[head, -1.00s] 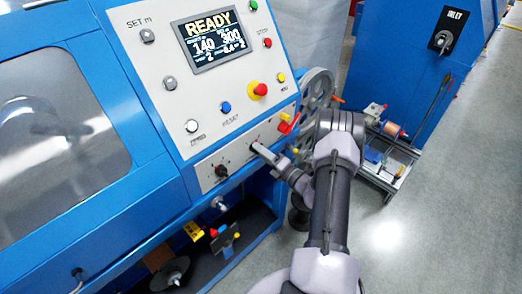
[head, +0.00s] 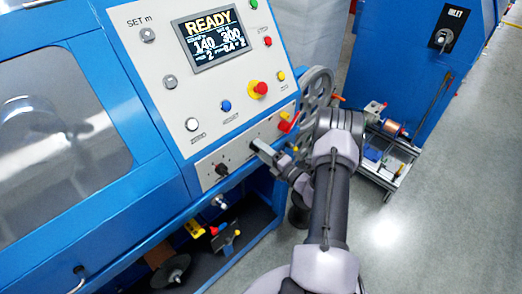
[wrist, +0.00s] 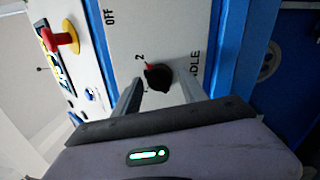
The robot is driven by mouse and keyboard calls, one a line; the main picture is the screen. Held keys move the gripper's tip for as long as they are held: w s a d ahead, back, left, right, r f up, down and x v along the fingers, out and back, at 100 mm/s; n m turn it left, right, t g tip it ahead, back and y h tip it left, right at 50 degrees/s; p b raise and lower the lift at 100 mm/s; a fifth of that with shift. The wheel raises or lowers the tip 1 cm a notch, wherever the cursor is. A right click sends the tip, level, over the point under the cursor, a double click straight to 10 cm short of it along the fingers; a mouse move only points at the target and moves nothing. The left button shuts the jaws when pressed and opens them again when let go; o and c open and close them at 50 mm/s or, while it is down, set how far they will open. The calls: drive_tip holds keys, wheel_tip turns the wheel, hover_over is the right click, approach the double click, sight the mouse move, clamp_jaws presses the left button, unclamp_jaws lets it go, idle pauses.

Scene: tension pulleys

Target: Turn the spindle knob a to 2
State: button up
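The spindle knob a (wrist: 157,79) is a round black knob with a red mark on a pale panel in the wrist view. Its red mark points up and left, towards the printed 2. Part of the word "SPINDLE" shows to its right. My gripper (wrist: 158,88) has one finger on each side of the knob, with narrow gaps visible, so it looks open around the knob. In the head view my gripper (head: 259,146) is at the lower control panel (head: 238,152) and hides this knob.
Another black knob (head: 221,169) sits left on the same panel. A red emergency button (head: 259,88) and a red lever (head: 288,123) are close above my gripper. The display (head: 208,41) reads READY. A small pulley stand (head: 388,160) is on the floor right of my arm.

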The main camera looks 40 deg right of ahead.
idle(0.3)
drive_tip(key=s+d+f+p, duration=0.1)
drive_tip(key=s+p, duration=0.1)
drive_tip(key=s, duration=1.5)
drive_tip(key=shift+s+d, duration=0.2)
drive_tip(key=shift+f, duration=0.1)
